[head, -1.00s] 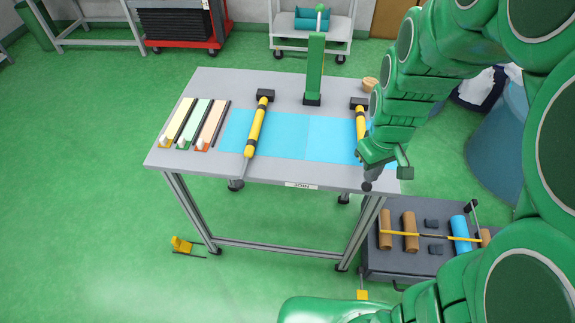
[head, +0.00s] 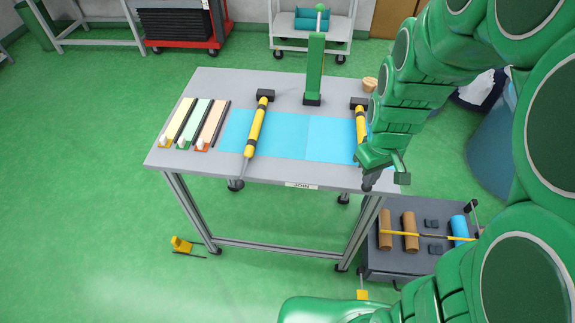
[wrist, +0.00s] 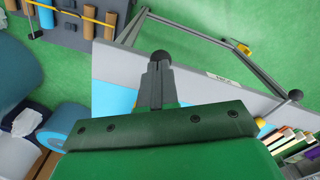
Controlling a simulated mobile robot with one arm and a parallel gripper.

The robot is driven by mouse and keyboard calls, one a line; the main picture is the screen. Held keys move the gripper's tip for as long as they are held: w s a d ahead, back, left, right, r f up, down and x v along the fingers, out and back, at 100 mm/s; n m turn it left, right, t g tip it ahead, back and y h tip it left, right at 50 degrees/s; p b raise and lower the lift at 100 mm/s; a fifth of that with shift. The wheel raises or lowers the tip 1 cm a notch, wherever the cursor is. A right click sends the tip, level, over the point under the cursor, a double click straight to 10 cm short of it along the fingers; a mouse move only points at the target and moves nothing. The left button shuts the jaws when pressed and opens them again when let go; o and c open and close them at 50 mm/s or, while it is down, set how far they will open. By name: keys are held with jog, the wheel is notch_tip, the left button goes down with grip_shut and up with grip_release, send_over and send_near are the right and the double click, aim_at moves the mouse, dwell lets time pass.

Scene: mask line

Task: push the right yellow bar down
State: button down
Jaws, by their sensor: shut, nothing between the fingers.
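The right yellow bar (head: 360,120) has a black hinge block at its far end and lies over the blue sheet, partly hidden by my arm. A dark round knob (wrist: 161,57) shows just beyond my fingers at the bar's near end, past the table's front edge. My gripper (head: 370,181) is shut and empty, right at that end. In the wrist view the shut fingers (wrist: 156,78) overlap the rod behind the knob; I cannot tell whether they touch it. The left yellow bar (head: 257,125) lies across the sheet's left part, its grey rod pointing to the front.
The grey table (head: 275,174) carries blue sheets (head: 290,132), several coloured strips (head: 195,122) at left and a green upright post (head: 314,68) at the back. A low grey cart (head: 375,262) with brown and blue rolls stands below right. Open floor lies in front.

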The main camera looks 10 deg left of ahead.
jog(key=shift+f, duration=1.4)
jog(key=shift+r, duration=0.15)
jog(key=shift+w+r, duration=0.1)
jog(key=shift+r, duration=3.8)
jog(key=s+d+r+m+g, duration=0.1)
jog(key=s+r+m, duration=0.2)
jog(key=s, duration=0.7)
jog(key=s+d+r+m, duration=0.1)
jog(key=s+r+m, duration=0.2)
jog(key=s, duration=0.7)
jog(key=shift+r+g, duration=0.4)
jog(key=shift+r, duration=0.15)
